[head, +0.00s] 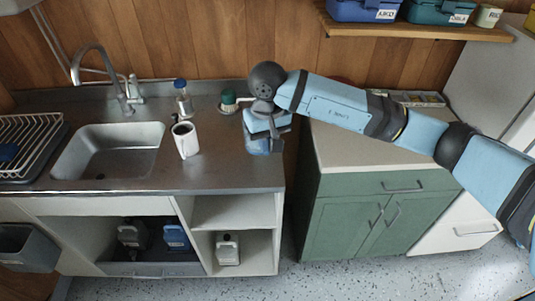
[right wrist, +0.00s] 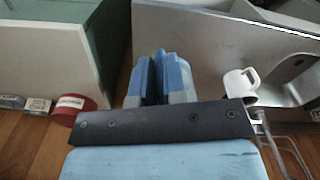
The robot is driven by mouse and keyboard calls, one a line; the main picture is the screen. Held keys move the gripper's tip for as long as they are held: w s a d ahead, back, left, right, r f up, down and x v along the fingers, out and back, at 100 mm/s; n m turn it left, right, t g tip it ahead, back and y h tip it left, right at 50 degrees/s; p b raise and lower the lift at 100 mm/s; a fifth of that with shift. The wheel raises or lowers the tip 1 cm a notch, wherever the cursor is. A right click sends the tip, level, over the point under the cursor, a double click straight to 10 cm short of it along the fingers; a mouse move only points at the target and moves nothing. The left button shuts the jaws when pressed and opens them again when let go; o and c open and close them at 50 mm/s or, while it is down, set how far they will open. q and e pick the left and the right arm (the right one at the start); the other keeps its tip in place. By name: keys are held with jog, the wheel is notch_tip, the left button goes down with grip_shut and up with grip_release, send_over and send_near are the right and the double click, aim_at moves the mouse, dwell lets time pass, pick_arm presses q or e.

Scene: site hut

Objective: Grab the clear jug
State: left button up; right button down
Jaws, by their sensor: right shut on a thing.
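My right gripper (head: 266,137) is over the right end of the steel counter, pointing down, with its fingers closed together. A bluish, see-through shape, apparently the clear jug (head: 259,147), shows right at the fingertips and is mostly hidden by them. In the right wrist view the blue fingers (right wrist: 165,80) stand close together, and what is between them cannot be made out. My left gripper is not in view.
A green-topped item (head: 229,101) stands behind my gripper. A dish rack (head: 28,145) is at the left. A gap separates the counter from the green cabinet (head: 385,207).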

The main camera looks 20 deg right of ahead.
jog(key=shift+r+b, duration=0.5)
jog(key=shift+r, duration=3.7)
jog(key=shift+r, duration=0.1)
